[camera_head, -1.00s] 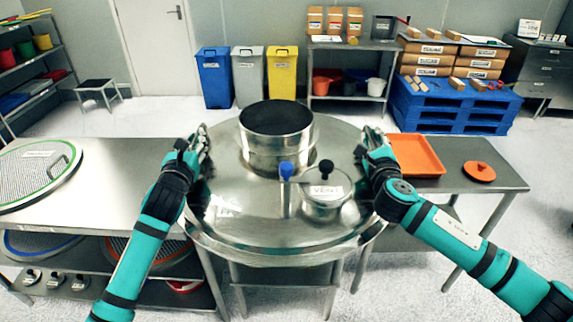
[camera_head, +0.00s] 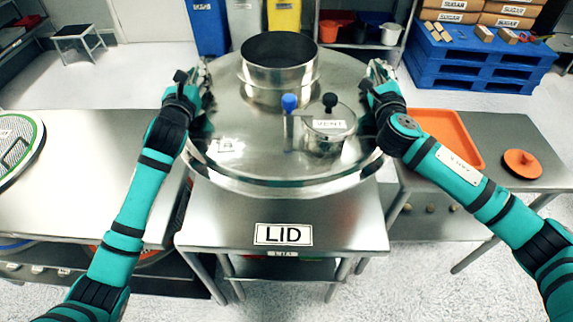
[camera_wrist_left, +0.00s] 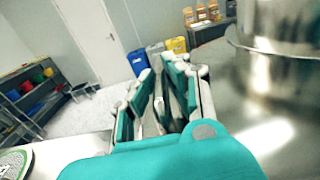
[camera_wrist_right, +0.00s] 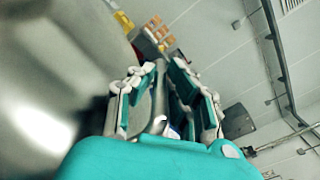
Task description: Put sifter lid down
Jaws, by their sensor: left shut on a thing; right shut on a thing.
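The sifter lid (camera_head: 250,150) is a wide round steel disc with a tall open collar (camera_head: 280,70), a small pot marked VENT (camera_head: 330,130) and a blue-knobbed post on top. My left gripper (camera_head: 200,85) is shut on its left side and my right gripper (camera_head: 380,75) is shut on its right side. The lid is held roughly level above a steel table marked LID (camera_head: 283,234). Its underside and any gap to the tabletop at the back are hidden. The left wrist view (camera_wrist_left: 165,95) and right wrist view show the fingers closed beside the lid's steel surface.
A steel bench (camera_head: 85,200) with a green-rimmed sieve (camera_head: 18,145) stands left. On the right, a table holds an orange tray (camera_head: 445,135) and an orange disc (camera_head: 522,163). Blue pallets (camera_head: 480,62) and bins are behind. The front part of the LID table is bare.

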